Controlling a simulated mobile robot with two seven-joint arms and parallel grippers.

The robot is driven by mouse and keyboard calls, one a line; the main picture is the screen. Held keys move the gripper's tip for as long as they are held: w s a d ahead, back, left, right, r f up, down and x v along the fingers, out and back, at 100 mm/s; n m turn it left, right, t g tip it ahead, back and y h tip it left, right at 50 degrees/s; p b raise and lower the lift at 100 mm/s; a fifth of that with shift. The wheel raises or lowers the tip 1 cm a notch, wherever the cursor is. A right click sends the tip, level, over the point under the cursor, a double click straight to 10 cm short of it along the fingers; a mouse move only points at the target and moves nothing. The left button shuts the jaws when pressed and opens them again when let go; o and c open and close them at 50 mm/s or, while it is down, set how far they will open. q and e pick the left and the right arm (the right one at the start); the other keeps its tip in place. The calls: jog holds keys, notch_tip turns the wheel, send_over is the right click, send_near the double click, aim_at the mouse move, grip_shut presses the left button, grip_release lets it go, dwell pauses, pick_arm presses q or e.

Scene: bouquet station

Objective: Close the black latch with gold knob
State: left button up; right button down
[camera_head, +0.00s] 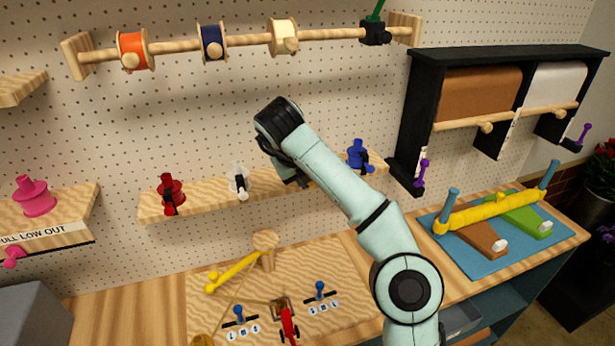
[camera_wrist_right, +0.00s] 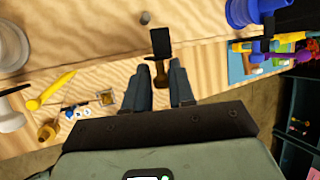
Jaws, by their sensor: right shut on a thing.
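The black latch (camera_wrist_right: 161,42) shows in the right wrist view as a flat black plate at the edge of a wooden shelf. Its gold knob (camera_wrist_right: 160,76) points toward the camera. In the head view my right arm reaches up from the bottom right, and the gripper (camera_head: 297,180) is mostly hidden behind the wrist at the shelf's front edge. The latch is hidden there. My left gripper is in neither view.
Below is a wooden board (camera_head: 345,270) with a yellow-handled tool (camera_head: 233,272) and blue-knobbed switches. A blue mat (camera_head: 465,256) with a yellow bar lies to the right.

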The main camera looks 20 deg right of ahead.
jog(key=shift+d, duration=0.15)
dwell(0.5)
jog(key=c, duration=1)
grip_release()
jog(key=shift+d+f, duration=0.1)
jog(key=shift+c, duration=0.2)
jog(key=shift+a+r, duration=0.25)
jog(key=shift+r, duration=0.1)
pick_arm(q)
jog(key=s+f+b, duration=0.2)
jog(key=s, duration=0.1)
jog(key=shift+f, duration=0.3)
pick_arm(e)
jog(key=s+a+r, duration=0.3)
jog(key=s+a, duration=0.6)
jog(key=a, duration=0.1)
jog(key=shift+s+a+r, duration=0.15)
jog(key=shift+a+r, duration=0.2)
